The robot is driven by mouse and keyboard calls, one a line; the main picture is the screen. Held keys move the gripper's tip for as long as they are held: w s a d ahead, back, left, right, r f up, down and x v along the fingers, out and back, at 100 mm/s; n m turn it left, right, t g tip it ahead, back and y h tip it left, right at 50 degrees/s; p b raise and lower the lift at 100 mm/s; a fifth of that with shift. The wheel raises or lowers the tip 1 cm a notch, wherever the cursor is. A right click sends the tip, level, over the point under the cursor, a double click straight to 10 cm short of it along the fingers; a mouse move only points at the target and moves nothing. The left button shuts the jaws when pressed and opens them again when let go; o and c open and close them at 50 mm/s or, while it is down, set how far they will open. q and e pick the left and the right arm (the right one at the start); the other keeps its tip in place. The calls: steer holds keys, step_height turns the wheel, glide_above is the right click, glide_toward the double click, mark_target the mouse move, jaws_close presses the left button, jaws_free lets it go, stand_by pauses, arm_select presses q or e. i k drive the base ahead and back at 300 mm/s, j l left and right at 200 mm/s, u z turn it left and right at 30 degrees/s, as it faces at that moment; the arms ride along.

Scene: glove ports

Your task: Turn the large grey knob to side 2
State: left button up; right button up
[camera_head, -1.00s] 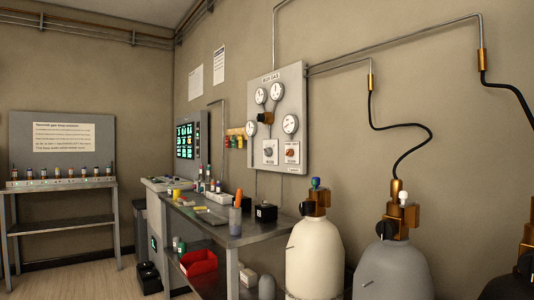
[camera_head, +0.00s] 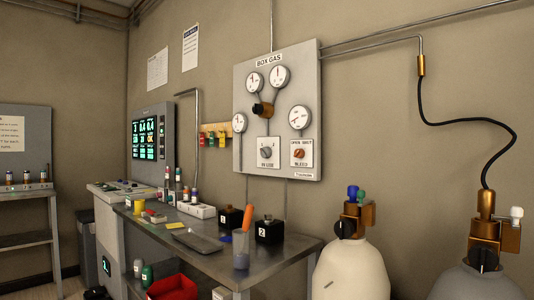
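Neither of my grippers is in view.
A metal bench (camera_head: 285,257) below the panel carries black boxes marked 1 (camera_head: 230,218) and 2 (camera_head: 269,231), and a cup of tools (camera_head: 241,249). A cream gas cylinder (camera_head: 350,270) and a grey one (camera_head: 470,284) stand at the right front.

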mark_target(265, 152)
steer(key=i+j+z, duration=0.1)
steer(key=j, duration=0.25)
steer(key=i+j+z, duration=0.15)
steer(key=j, duration=0.2)
steer(key=i+j+z, duration=0.1)
steer(key=j, duration=0.25)
steer(key=i+j+z, duration=0.1)
steer(key=j, duration=0.3)
steer(key=i, duration=0.1)
